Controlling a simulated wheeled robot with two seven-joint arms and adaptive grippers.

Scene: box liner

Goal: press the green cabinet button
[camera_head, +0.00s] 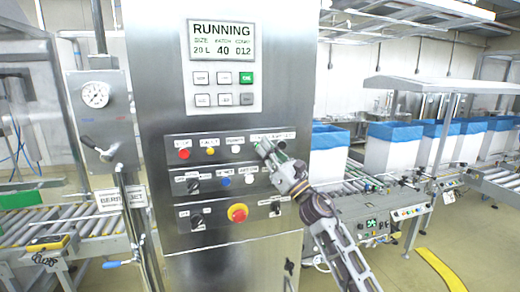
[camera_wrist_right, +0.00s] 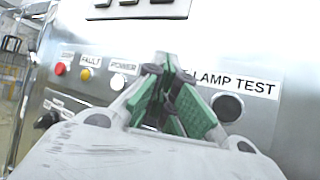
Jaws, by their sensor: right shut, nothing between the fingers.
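My right gripper (camera_head: 264,147) is shut and empty, its tips at the upper button row of the steel cabinet (camera_head: 160,70). In the right wrist view the closed fingers (camera_wrist_right: 170,72), with green pads, point at the panel between the POWER label and the LAMP TEST label (camera_wrist_right: 235,82). They cover the spot between these, so no green button shows in this row. I cannot tell whether the tips touch the panel. A green key (camera_head: 246,78) shows on the keypad under the RUNNING display (camera_head: 222,40). My left gripper is not in view.
A red (camera_head: 184,154), a yellow (camera_head: 210,151) and a white button (camera_head: 236,150) are left of my gripper. A black LAMP TEST button (camera_wrist_right: 228,106) is right of it. A red emergency knob (camera_head: 237,213) sits lower. Conveyors with blue-lined boxes (camera_head: 330,160) stand to the right.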

